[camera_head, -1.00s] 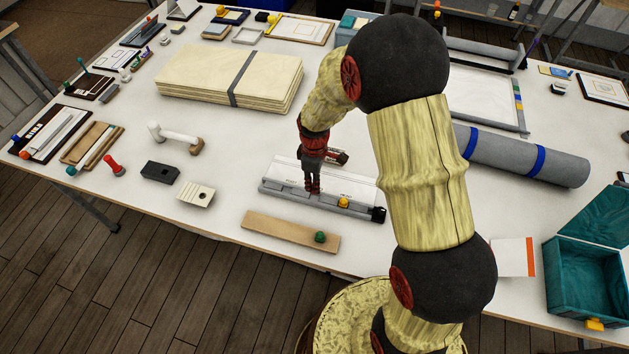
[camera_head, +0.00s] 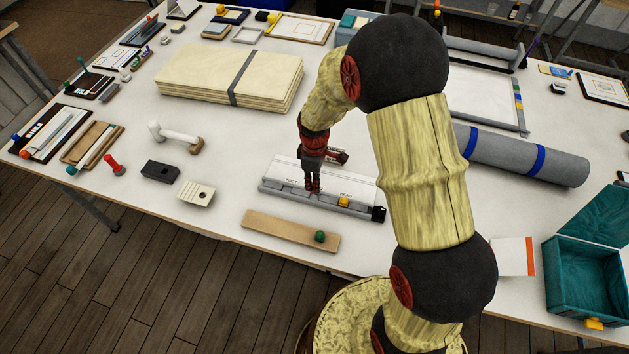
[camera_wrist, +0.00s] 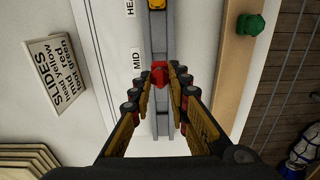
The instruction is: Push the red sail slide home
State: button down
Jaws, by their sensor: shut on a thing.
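The red sail slide (camera_wrist: 160,74) sits on a grey rail (camera_wrist: 158,38) in the wrist view, close to the label "MID". My gripper (camera_wrist: 160,84) is shut on it, one finger on each side. In the head view my gripper (camera_head: 312,188) points down at the white board with the rail (camera_head: 275,189), and the fingers hide the red slide. A yellow slide (camera_head: 343,202) sits on the same rail to the right, near a black end piece (camera_head: 378,214). It also shows at the top of the wrist view (camera_wrist: 158,3).
A wooden batten (camera_head: 280,230) with a green knob (camera_head: 320,237) lies in front of the rail. A "SLIDES" card (camera_wrist: 56,74) lies on the table. A cream block (camera_head: 196,193), a black block (camera_head: 160,171) and a grey roll (camera_head: 525,157) stand around.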

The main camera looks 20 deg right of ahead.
jog(key=shift+f+b, duration=1.45)
jog(key=shift+f, duration=0.95)
dwell(0.4)
jog(key=c, duration=1.6)
grip_release()
jog(key=shift+r, duration=0.1)
jog(key=shift+r+p, duration=2.4)
jog(key=shift+r, duration=1.1)
